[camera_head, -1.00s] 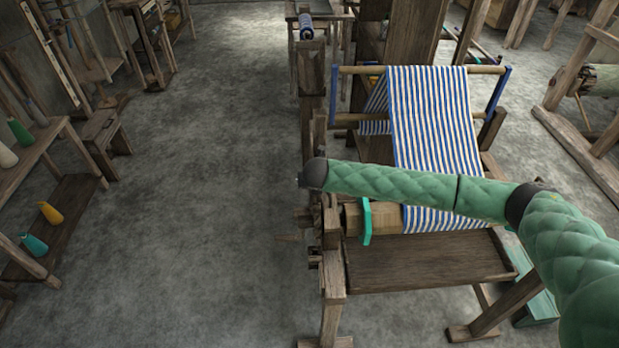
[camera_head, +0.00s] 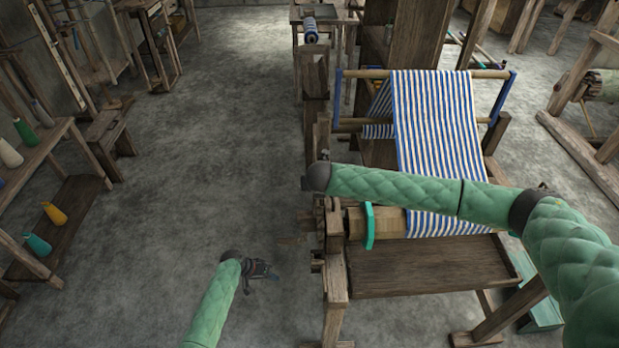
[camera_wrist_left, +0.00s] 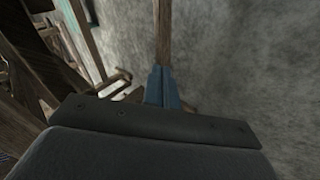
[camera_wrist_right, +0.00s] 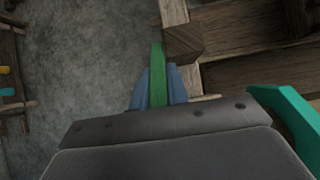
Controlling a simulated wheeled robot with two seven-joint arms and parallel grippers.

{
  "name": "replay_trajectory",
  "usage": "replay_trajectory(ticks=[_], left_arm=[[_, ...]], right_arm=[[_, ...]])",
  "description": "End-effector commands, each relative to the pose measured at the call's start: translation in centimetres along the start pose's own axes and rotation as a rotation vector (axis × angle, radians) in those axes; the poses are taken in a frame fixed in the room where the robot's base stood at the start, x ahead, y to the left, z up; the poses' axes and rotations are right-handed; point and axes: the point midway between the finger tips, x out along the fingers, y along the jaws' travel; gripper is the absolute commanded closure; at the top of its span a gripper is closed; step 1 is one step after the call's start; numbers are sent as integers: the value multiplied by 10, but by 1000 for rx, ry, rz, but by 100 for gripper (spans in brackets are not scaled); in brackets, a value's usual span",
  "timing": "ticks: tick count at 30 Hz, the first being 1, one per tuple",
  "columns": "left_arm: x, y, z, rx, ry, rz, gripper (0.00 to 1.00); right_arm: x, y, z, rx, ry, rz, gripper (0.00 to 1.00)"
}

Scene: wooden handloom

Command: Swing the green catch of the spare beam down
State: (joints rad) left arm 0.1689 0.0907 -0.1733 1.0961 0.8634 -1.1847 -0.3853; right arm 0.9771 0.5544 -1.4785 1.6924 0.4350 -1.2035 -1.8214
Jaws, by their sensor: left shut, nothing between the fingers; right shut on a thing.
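The green catch (camera_wrist_right: 157,70) is a narrow upright green bar beside a wooden beam end (camera_wrist_right: 184,42) in the right wrist view. My right gripper (camera_wrist_right: 157,90) is shut on it, with a blue finger on each side. In the head view the right arm's dark wrist end shows above the loom's left side, and its fingers and the catch are hidden. My left gripper (camera_head: 274,272) is low over the floor, left of the loom. Its blue fingers (camera_wrist_left: 163,88) are shut and empty, with a wooden bar beyond their tips in the left wrist view.
The loom carries blue-and-white striped cloth (camera_head: 438,140) and a wooden roller with a teal piece (camera_head: 369,227) around its end. A wooden board (camera_head: 425,268) lies in front. The floor (camera_head: 200,150) between is clear.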

Motion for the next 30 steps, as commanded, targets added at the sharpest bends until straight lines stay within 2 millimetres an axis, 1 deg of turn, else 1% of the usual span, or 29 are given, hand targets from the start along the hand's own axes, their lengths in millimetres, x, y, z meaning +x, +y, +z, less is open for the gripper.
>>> replay_trajectory(ticks=[1, 3, 5, 6, 8, 9, 11, 12, 14, 15, 17, 18, 21, 24, 27, 30], left_arm=[[-11, 11, -24, 18, 9, 37, 100], [-27, 27, -53, 45, 19, 95, 100], [-40, 42, -77, 71, 27, 146, 100], [-50, 52, -93, 89, 32, 180, 100], [-66, 67, -116, 120, 41, 230, 100], [-77, 77, -132, 141, 48, 265, 100], [-95, 94, -154, 175, 58, 316, 100], [-107, 104, -168, 199, 66, 350, 100], [-126, 121, -188, 237, 76, 401, 100], [-139, 132, -202, 264, 84, 435, 100], [-159, 149, -221, 305, 95, 486, 100], [-172, 160, -232, 334, 102, 519, 100], [-204, 185, -257, 401, 119, 594, 100], [-231, 205, -276, 459, 134, 656, 100], [-251, 220, -288, 502, 145, 700, 100], [-263, 229, -295, 529, 152, 726, 100]], right_arm=[[0, 0, 0, 0, 0, 0, 100], [0, 0, 0, 0, 0, 0, 100], [0, 0, 0, 0, 0, 0, 100], [0, 0, 0, 0, 0, 0, 100], [0, 0, 0, 0, 0, 0, 100], [0, 0, 0, 0, 0, 0, 100], [0, 0, 0, 0, 0, 0, 100], [0, 0, 0, 0, 0, 0, 100], [0, 0, 0, 0, 0, 0, 100], [0, 0, 0, 0, 0, 0, 100], [0, 0, 0, 0, 0, 0, 100], [0, 0, 0, 0, 0, 0, 100], [0, 0, 0, 0, 0, 0, 100], [0, 0, 0, 0, 1, 0, 100], [1, 0, 0, 0, 1, 0, 100], [1, 0, -1, 0, 1, 0, 100]])
